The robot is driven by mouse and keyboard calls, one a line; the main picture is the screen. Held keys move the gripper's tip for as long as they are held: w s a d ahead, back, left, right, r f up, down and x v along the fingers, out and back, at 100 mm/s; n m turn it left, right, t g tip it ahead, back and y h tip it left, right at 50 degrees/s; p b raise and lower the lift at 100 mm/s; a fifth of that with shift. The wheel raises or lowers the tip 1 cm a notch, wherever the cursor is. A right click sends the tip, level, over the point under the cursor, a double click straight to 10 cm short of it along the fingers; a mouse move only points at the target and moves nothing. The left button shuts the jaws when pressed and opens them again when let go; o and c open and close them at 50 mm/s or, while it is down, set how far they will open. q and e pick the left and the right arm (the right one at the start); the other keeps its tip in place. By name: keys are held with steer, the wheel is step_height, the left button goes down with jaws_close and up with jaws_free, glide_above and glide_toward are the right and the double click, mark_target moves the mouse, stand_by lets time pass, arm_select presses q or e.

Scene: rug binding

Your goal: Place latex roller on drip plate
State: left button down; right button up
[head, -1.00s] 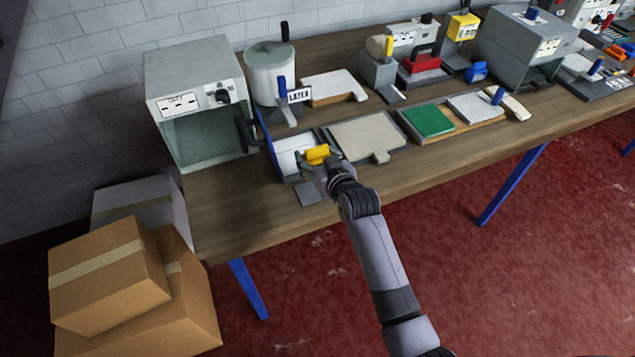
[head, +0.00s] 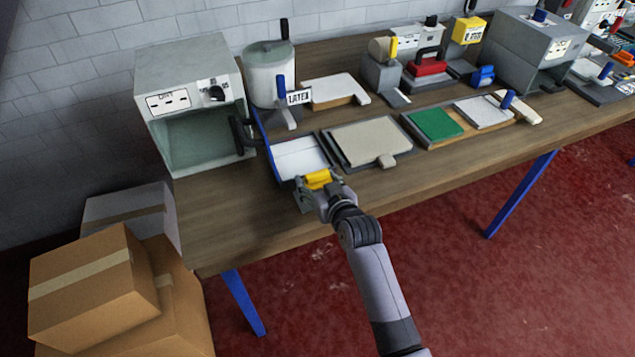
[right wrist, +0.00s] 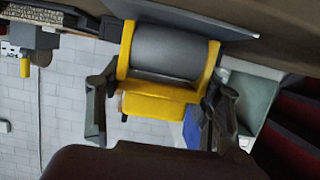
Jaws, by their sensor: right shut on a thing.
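The latex roller, with a yellow frame and a grey cylinder (right wrist: 165,50), is in my right gripper (right wrist: 160,112), whose fingers flank its yellow handle. In the head view the yellow part of the roller (head: 318,179) shows at the front edge of the white-and-blue tray, with my right gripper (head: 322,191) around it. A small grey plate, apparently the drip plate (head: 303,199), is partly hidden beside and under the gripper. In the right wrist view a grey plate edge (right wrist: 200,18) is close to the cylinder. I cannot tell whether they touch. My left gripper is out of view.
The tray (head: 298,157) lies behind the gripper. A pot labelled LATEX (head: 270,80) and a grey open box (head: 195,110) stand behind and left. A beige pad (head: 365,141) is to the right. Bare wood (head: 225,215) is free at the front left.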

steer(key=shift+f, duration=0.1)
steer(key=o, duration=1.4)
steer(key=shift+f, duration=0.1)
